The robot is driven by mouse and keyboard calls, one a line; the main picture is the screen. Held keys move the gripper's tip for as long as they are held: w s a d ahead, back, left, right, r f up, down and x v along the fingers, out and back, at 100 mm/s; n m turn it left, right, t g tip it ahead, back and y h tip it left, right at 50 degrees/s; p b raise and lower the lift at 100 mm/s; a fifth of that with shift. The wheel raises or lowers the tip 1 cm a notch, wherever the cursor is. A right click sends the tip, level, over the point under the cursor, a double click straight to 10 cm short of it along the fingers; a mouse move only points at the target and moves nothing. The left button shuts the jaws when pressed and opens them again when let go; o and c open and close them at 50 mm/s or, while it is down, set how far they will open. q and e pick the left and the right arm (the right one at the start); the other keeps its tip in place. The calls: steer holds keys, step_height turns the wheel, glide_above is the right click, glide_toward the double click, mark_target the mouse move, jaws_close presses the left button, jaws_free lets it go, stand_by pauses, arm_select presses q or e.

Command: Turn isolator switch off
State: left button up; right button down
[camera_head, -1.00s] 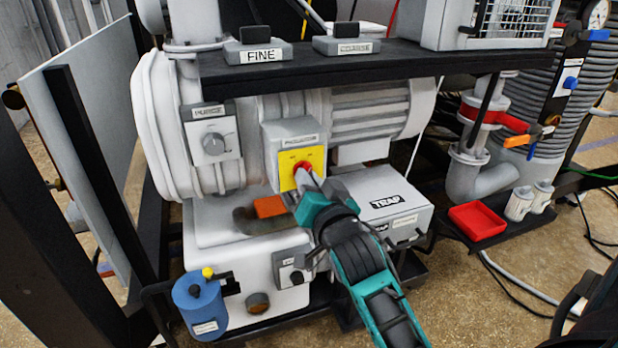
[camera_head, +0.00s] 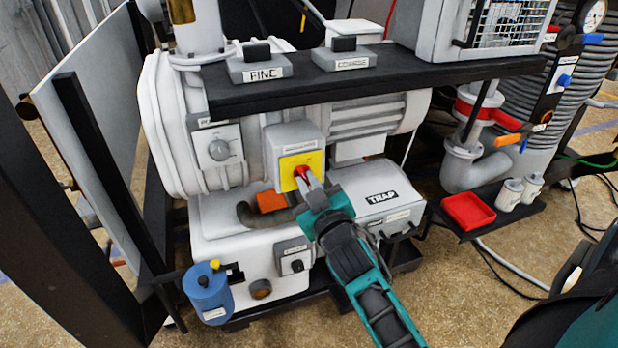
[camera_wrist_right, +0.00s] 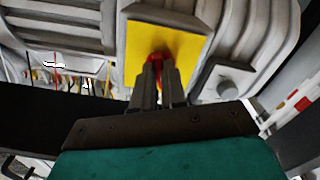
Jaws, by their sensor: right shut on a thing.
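The isolator switch is a red knob (camera_head: 301,171) on a yellow plate (camera_head: 313,160), on the front of a light grey box (camera_head: 284,139) on the pump body. My right gripper (camera_head: 306,181) reaches up to it from below, its fingers shut on the red knob. In the right wrist view the two fingers (camera_wrist_right: 158,82) close around the red knob (camera_wrist_right: 159,58) in front of the yellow plate (camera_wrist_right: 150,38). The fingers hide part of the knob, so I cannot tell its exact angle. My left gripper is not in view.
A black shelf with FINE (camera_head: 260,66) and coarse (camera_head: 345,54) switch boxes runs above. A grey dial box (camera_head: 216,147) is to the left. The TRAP box (camera_head: 385,193) is at right below, with a red tray (camera_head: 467,211) beyond. A blue canister (camera_head: 208,294) stands at lower left.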

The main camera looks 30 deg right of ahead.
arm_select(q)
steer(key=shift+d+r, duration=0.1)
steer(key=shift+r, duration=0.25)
arm_select(e)
steer(key=shift+r+n, duration=0.2)
steer(key=shift+n, duration=0.4)
arm_select(q)
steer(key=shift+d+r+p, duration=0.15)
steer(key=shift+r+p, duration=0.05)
steer(key=shift+p, duration=0.1)
arm_select(e)
steer(key=shift+n, duration=0.3)
steer(key=c, duration=1.2)
jaws_free()
steer(key=shift+f, duration=0.1)
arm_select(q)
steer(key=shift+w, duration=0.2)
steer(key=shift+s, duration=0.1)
arm_select(e)
steer(key=shift+f, duration=0.1)
